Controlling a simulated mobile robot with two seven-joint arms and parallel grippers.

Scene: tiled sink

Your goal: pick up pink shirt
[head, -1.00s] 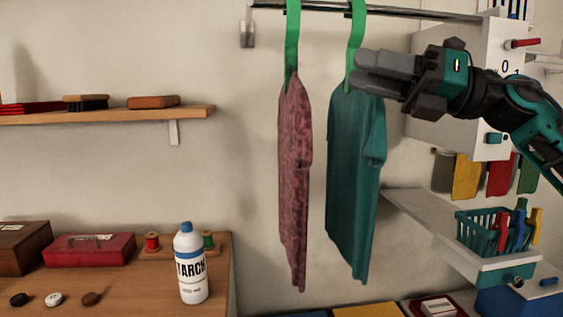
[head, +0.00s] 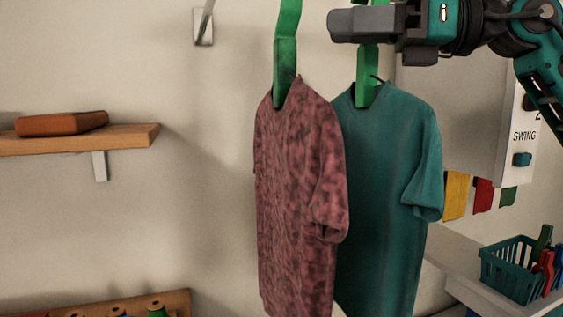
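The pink shirt (head: 292,200), mottled pink and dark, hangs at the centre of the head view from a green hanger (head: 286,50). The teal shirt (head: 385,190) hangs to its right and partly behind it, on another green hanger (head: 367,80). My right gripper (head: 345,24) comes in from the upper right, pointing left. It covers part of the teal shirt's hanger and is apart from the pink shirt in the picture. Seen side-on, its finger gap does not show. My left gripper is not in view. The hems of both shirts are cut off or hidden below.
A wooden shelf (head: 130,140) with a brown block (head: 62,123) is on the left wall. A teal basket (head: 510,275) with coloured items stands on a ledge at lower right.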

